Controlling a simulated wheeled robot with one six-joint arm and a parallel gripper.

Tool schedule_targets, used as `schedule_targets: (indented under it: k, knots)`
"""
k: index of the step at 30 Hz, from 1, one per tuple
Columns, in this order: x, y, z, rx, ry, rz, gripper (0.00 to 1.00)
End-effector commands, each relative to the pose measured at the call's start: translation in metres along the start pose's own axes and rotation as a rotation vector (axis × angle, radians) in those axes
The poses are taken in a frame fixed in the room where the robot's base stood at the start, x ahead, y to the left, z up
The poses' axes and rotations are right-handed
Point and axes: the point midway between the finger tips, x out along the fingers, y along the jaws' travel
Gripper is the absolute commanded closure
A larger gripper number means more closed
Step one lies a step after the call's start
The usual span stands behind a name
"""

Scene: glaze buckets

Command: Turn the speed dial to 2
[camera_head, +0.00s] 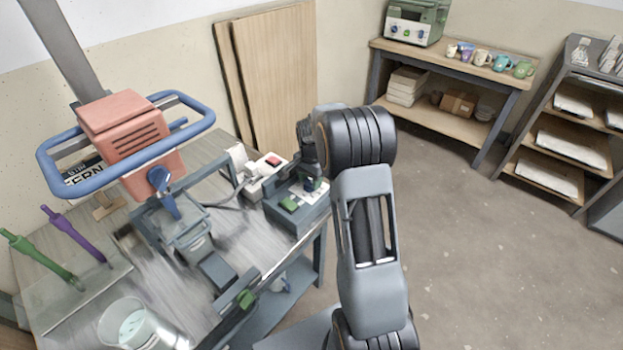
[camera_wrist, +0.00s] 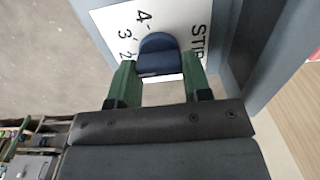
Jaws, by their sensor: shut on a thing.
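The speed dial is a dark blue knob (camera_wrist: 159,50) on a white plate (camera_wrist: 108,22) marked 4, 3, 2 and "STIR" in the wrist view. The numbers lie along the knob's left side. My gripper (camera_wrist: 158,76) has its green fingers on either side of the knob and is shut on it. No pointer mark shows on the knob, so its setting cannot be told. In the head view, the grey control box (camera_head: 301,217) stands at the bench's right edge, with my arm reaching down to it and partly hiding its panel.
A white unit with a red switch (camera_head: 273,160) stands beside the box. A mixer with a salmon head (camera_head: 125,125) and blue ring handle stands left of it. A clear bucket (camera_head: 130,325) and green and purple tools (camera_head: 75,236) are farther left. Open floor lies right.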

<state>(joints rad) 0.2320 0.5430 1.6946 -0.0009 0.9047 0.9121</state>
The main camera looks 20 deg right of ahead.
Motion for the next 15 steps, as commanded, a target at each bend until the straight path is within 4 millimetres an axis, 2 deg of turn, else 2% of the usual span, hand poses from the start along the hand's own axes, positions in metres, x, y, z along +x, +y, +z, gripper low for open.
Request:
schedule_targets:
  k: [6,7,14,15]
  knots:
    - [-0.0014,-0.0019,0.0005,-0.001,0.001,-0.006,0.79]
    - [-0.0014,-0.0019,0.0005,-0.001,0.001,-0.006,0.53]
    - [-0.0008,-0.0005,-0.0004,0.000,0.000,-0.003,0.31]
    - [-0.0007,-0.0004,-0.0005,0.000,0.000,-0.003,0.30]
